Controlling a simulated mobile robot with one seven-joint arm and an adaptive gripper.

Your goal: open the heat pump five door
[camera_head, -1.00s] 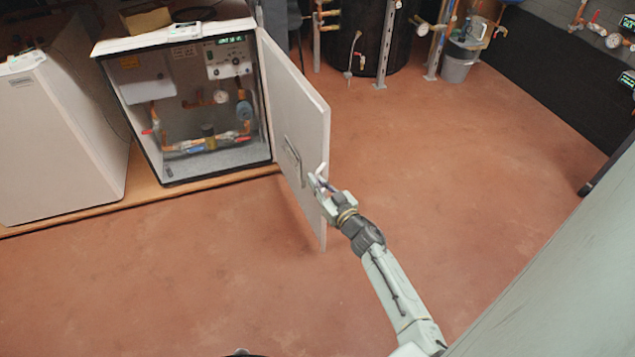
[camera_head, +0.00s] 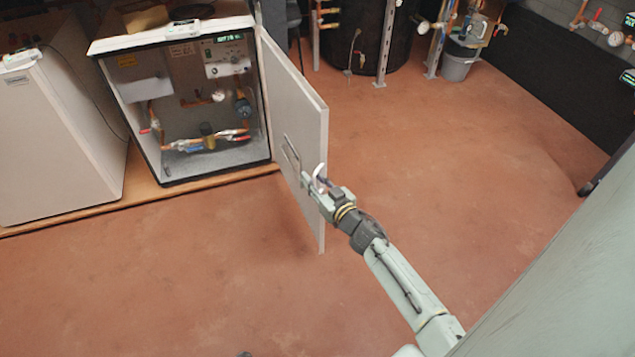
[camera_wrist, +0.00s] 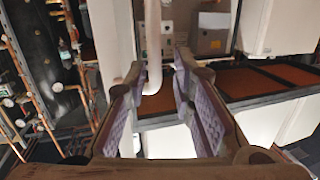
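The heat pump cabinet (camera_head: 183,195) stands at the upper left, and its white door (camera_head: 300,115) is swung wide open towards the right. Pipes, valves and a lit control panel (camera_head: 228,54) show inside. A white curved handle (camera_head: 319,175) is by the door's free edge. My gripper (camera_head: 318,188) is at this edge, close to the handle. In the wrist view my gripper's (camera_wrist: 160,105) padded fingers are apart, and the white handle (camera_wrist: 153,45) reaches down to the gap between their tips. I cannot tell whether they touch it.
Another white cabinet (camera_head: 55,150) stands to the left, closed. A black tank (camera_head: 360,35) and a grey bucket (camera_head: 458,62) stand at the back. The red floor (camera_head: 430,150) between is clear.

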